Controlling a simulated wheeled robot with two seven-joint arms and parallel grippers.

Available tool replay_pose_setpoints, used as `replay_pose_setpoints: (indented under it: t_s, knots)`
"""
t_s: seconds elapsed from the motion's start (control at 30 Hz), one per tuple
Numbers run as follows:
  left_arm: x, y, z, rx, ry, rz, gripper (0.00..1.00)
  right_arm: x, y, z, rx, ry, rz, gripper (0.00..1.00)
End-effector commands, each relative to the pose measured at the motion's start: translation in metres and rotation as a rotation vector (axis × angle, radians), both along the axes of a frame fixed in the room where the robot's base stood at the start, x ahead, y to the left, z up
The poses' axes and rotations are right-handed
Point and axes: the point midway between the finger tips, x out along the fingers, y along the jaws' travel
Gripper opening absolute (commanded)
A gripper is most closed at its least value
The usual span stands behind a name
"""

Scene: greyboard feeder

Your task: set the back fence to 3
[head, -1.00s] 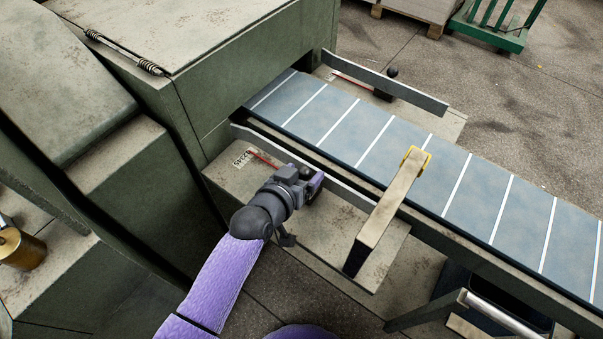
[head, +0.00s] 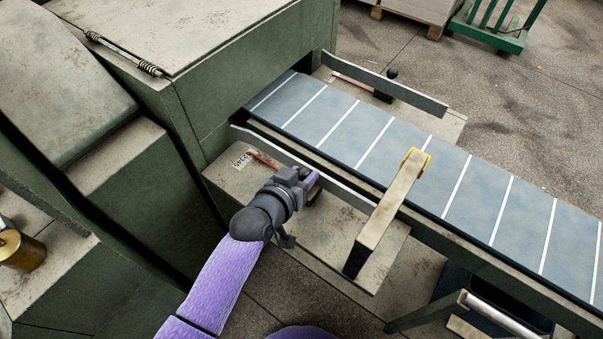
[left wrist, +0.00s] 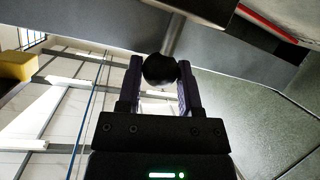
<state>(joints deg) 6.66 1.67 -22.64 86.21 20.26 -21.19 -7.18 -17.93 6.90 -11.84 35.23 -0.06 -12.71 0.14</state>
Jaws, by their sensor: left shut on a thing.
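The near fence (head: 345,190) is a grey strip along the near side of the belt. A numbered scale (head: 243,161) and a red pointer (head: 264,160) sit by its left end; I cannot read the pointer's setting. My left gripper (head: 308,182) is at this fence, on the near side plate. In the left wrist view the gripper (left wrist: 160,82) is shut on a black ball knob (left wrist: 160,70) on a grey rod. A far fence (head: 390,83) lies across the belt with its own black knob (head: 392,72). My right gripper is not in view.
The striped blue-grey belt (head: 400,150) runs from the green machine (head: 240,80) to the lower right. A beige arm with a yellow end (head: 390,210) stands over the belt's near edge, right of my gripper. A green cart (head: 490,30) is far off.

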Motion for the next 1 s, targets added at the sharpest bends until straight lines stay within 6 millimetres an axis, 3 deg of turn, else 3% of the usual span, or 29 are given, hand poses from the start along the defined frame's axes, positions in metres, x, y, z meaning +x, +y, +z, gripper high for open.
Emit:
replay_pose_setpoints:
  t_s: [0.7,0.9,1.0]
  knots:
    - [-0.001,0.001,0.000,0.001,0.001,0.001,0.00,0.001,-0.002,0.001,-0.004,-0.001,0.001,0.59]
    - [-0.016,0.012,0.003,0.004,0.001,-0.001,0.00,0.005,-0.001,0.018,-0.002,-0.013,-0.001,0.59]
    - [-0.017,0.012,0.000,0.001,0.000,-0.001,0.00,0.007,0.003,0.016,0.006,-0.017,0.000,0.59]
